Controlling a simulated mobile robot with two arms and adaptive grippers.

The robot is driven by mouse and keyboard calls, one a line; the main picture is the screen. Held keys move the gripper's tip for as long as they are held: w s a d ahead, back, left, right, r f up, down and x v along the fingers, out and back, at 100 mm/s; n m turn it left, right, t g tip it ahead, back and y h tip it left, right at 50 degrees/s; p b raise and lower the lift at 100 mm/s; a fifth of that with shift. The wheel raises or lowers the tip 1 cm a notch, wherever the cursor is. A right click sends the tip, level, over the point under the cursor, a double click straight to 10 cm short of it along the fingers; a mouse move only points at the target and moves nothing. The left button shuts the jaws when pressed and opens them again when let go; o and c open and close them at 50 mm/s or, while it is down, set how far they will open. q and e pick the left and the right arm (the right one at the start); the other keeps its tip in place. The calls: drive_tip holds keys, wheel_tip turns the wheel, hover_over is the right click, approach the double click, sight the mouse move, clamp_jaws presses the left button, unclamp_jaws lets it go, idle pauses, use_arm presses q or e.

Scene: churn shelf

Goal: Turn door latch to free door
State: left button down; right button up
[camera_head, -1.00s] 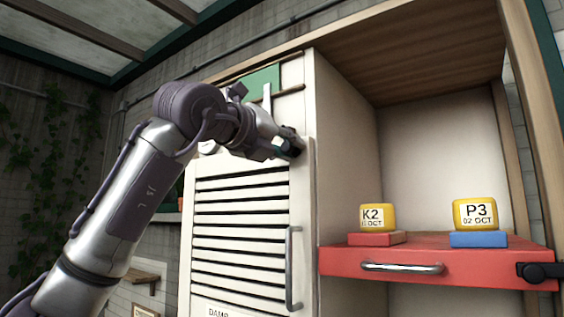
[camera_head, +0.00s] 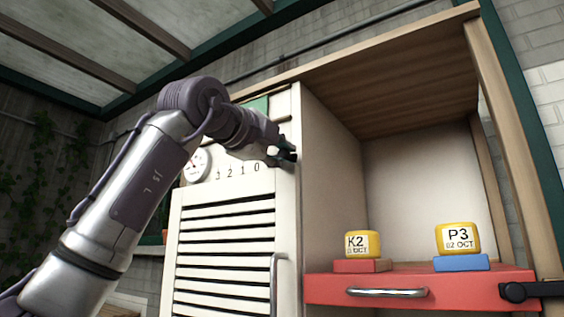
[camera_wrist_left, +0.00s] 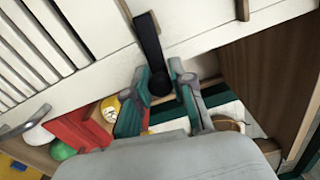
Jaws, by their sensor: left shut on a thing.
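The white louvred door (camera_head: 222,238) stands in the cabinet front with an upright metal handle (camera_head: 277,284). My left gripper (camera_head: 287,154) is above the door's upper right corner, near the side panel's front edge. In the left wrist view, the black door latch (camera_wrist_left: 148,42) is a bar with a rounded end. My left gripper (camera_wrist_left: 168,84) has its green-lined fingers closed around that rounded end. The bar runs up from it across the white boards. In the head view the latch is mostly hidden by the gripper.
A red tray (camera_head: 460,282) with a metal handle carries yellow blocks K2 (camera_head: 363,244) and P3 (camera_head: 458,238) on coloured bases. A black fitting (camera_head: 528,290) is at its right end. A round dial (camera_head: 196,165) is left of my gripper. The upper cabinet bay is empty.

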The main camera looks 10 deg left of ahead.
use_arm(q)
drive_tip(key=shift+r+n, duration=0.3)
drive_tip(key=shift+n, duration=0.4)
drive_tip(key=c, duration=1)
unclamp_jaws()
drive_tip(key=shift+a, duration=0.1)
drive_tip(key=shift+s, duration=0.1)
drive_tip(key=v, duration=1.2)
drive_tip(key=shift+r, duration=0.1)
